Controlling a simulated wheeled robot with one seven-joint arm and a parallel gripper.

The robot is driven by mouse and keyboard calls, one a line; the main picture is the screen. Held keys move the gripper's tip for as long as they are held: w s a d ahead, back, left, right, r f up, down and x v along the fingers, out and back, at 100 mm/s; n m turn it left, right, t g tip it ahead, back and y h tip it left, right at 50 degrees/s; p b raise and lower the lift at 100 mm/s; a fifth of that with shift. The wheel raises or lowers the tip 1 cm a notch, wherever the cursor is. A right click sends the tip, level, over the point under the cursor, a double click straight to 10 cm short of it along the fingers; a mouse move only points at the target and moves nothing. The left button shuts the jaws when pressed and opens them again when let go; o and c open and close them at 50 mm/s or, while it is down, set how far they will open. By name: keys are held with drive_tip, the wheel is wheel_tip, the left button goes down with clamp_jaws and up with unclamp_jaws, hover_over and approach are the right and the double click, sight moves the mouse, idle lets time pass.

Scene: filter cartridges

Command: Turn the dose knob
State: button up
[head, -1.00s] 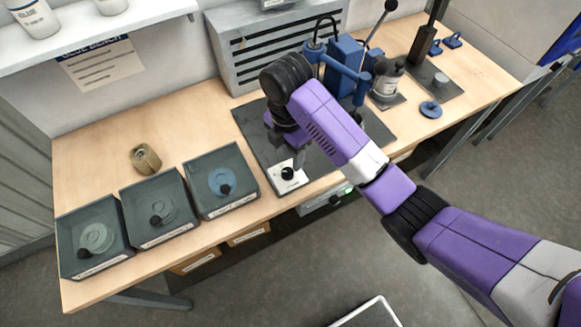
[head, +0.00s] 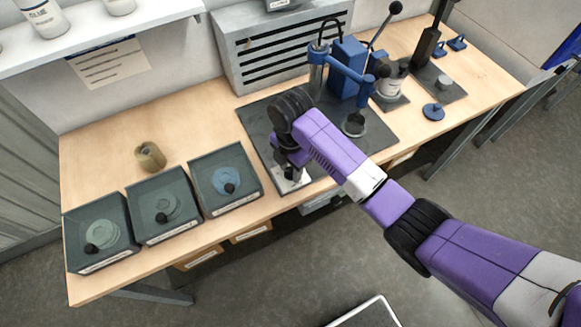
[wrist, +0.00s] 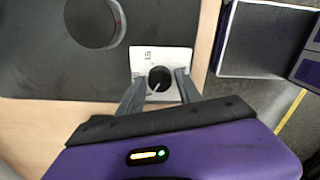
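The dose knob is black and round with a white pointer line, and sits on a white plate marked with digits that look like "15". In the wrist view the knob (wrist: 160,79) lies between the fingertips of my gripper (wrist: 160,80), one finger on each side. Narrow gaps seem to show between fingers and knob, so the gripper looks open. In the head view my gripper (head: 291,160) is low over the white plate (head: 292,186), at the front edge of the dark mat (head: 258,124), and partly hides the knob.
A round dark cup (head: 354,125) stands on the mat, with a blue lever press (head: 348,70) behind it. Three dark trays (head: 228,178) with round parts stand to the left. A brass-coloured cylinder (head: 150,156) stands behind them. The wood between trays and mat is clear.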

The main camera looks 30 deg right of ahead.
clamp_jaws()
drive_tip(key=shift+m, duration=0.4)
drive_tip(key=m, duration=0.4)
drive_tip(key=shift+a+m, duration=0.1)
drive_tip(key=shift+m, duration=0.2)
drive_tip(key=m, duration=1.1)
drive_tip(key=shift+m, duration=0.4)
drive_tip(key=m, duration=0.6)
drive_tip(key=shift+m, duration=0.3)
